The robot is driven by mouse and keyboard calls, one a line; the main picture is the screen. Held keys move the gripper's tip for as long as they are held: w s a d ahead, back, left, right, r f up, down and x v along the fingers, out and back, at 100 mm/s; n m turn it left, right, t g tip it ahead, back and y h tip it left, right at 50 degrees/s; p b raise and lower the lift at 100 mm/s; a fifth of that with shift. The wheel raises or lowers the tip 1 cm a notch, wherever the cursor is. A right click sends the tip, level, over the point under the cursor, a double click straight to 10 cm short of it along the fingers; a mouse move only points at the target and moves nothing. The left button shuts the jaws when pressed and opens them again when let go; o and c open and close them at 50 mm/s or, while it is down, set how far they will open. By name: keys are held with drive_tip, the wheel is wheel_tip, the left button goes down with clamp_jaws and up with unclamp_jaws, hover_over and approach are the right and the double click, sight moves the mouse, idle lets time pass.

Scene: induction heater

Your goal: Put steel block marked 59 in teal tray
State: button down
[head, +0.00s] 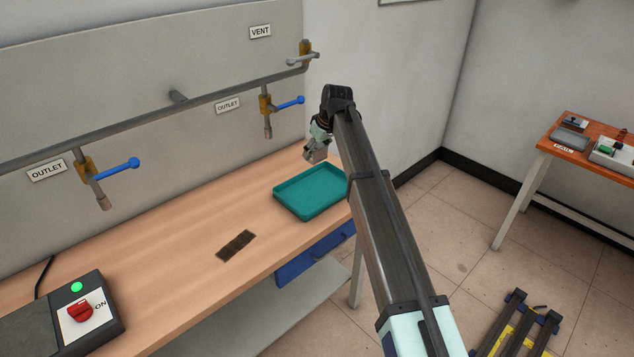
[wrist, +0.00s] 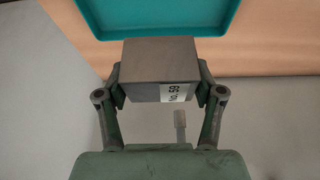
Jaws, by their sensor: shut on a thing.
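The steel block marked 59 (wrist: 150,60) is a grey block with a white label reading "No. 59" in the wrist view. My gripper (wrist: 160,85) is shut on it, with a finger on each side.
A dark plate (head: 236,245) lies on the wooden bench (head: 185,255). A control box with a red knob (head: 79,311) stands at the front left. A pipe with blue-handled valves (head: 118,170) runs along the wall behind. An orange table (head: 580,140) stands at the far right.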

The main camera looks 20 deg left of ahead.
wheel_tip(320, 180, down, 14)
drive_tip(key=p, duration=0.3)
drive_tip(key=shift+r, duration=0.2)
drive_tip(key=shift+f, duration=0.15)
drive_tip(key=shift+c, duration=0.8)
unclamp_jaws()
drive_tip(key=b+v, duration=0.2)
drive_tip(key=v, duration=1)
drive_tip(key=shift+b, duration=0.4)
